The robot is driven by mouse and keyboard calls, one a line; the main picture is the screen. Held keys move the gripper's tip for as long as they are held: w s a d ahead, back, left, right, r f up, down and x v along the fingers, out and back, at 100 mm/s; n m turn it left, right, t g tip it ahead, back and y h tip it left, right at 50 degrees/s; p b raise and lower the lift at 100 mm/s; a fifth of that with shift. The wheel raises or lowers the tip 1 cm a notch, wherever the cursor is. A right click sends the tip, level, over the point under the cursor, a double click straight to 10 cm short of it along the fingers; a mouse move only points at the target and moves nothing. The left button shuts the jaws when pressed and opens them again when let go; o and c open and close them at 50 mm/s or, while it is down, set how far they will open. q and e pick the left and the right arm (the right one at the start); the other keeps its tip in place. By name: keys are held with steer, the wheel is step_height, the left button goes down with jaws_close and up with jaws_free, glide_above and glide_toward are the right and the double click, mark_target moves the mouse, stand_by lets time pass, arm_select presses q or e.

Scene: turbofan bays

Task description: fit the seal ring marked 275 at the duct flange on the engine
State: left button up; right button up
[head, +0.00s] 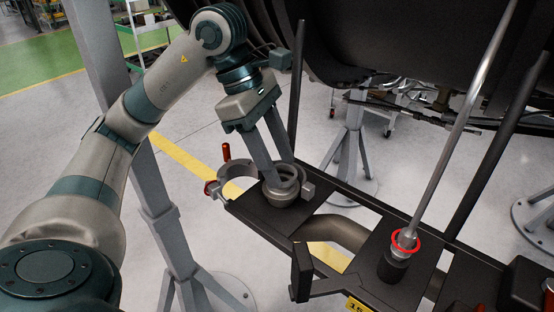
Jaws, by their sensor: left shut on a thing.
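My left gripper (281,177) reaches down from the upper middle, its two long grey fingers shut on a grey ring (288,186). The ring is at a round grey fitting (276,197) on a dark flat plate. Whether it is seated on the fitting or held just above it, I cannot tell. No 275 mark is readable, so I cannot tell whether this is the named seal ring. A red ring (417,246) sits around the lower end of a slanted metal rod or pipe at the right. The duct flange cannot be clearly identified. My right gripper is out of view.
An open grey clamp (231,166) with red ends lies beside the plate (314,206). A curved grey-brown pipe (345,232) runs under the dark frame. Dark posts (297,85) and the slanted rod (465,110) rise from it. The dark engine casing (400,45) fills the top.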

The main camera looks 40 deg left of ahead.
arm_select(q)
steer(key=shift+f+b, duration=0.35)
steer(key=shift+b, duration=0.05)
stand_by(0.8)
steer(key=o, duration=1)
steer(key=shift+c, duration=0.2)
steer(key=o, duration=0.3)
steer(key=shift+s, duration=0.15)
steer(key=shift+s+r, duration=0.15)
steer(key=shift+w+r, duration=0.15)
steer(key=shift+w, duration=0.05)
